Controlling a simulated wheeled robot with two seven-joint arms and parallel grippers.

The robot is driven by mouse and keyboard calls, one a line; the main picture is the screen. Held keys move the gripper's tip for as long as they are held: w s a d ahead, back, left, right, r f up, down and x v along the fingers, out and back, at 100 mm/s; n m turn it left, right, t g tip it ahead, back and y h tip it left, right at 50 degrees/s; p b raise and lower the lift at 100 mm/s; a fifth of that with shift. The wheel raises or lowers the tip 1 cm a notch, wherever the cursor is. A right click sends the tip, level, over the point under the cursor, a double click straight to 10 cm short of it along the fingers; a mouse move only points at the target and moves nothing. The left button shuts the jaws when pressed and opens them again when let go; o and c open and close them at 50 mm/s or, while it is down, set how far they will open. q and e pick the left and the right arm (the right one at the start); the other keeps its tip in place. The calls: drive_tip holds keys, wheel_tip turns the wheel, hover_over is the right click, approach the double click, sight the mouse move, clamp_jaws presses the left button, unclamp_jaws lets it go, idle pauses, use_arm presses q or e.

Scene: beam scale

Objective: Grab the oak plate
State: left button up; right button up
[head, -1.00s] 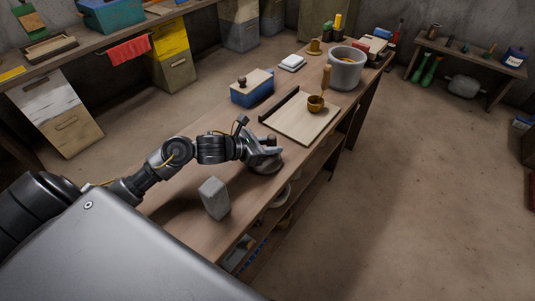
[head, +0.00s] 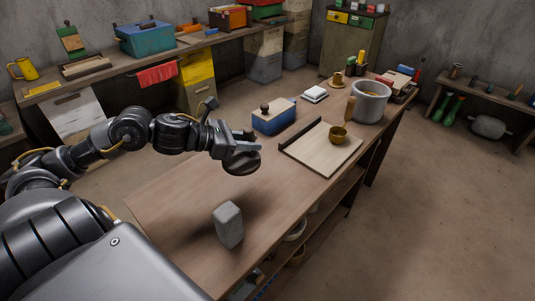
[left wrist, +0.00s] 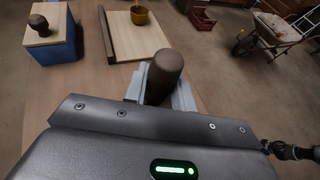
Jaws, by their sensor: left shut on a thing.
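My left gripper (head: 236,146) is shut on the brown knob (left wrist: 165,72) of a dark round disc (head: 241,163). The disc hangs just under the fingers and appears raised above the workbench. In the left wrist view the knob stands between the fingers and the disc is hidden. A pale wooden board (head: 310,155) with a dark raised edge lies on the bench to the right, apart from the gripper; it also shows in the left wrist view (left wrist: 136,40). I cannot tell for sure which of these is the oak plate. My right gripper is not clearly seen.
A grey block (head: 228,225) stands on the near part of the workbench (head: 175,225). A brass cup (head: 339,136) sits on the board. A blue box (head: 273,119) with a knobbed wooden lid and a grey pot (head: 369,104) stand farther back. Bench space around the block is clear.

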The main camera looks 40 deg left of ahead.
sight(238, 152)
use_arm(q)
drive_tip(key=shift+s+a+r, duration=0.25)
drive_tip(key=shift+s+a, duration=0.35)
drive_tip(key=shift+a, duration=0.3)
drive_tip(key=shift+s+a+r, duration=0.1)
drive_tip(key=shift+s+a, duration=0.1)
drive_tip(key=shift+a, duration=0.2)
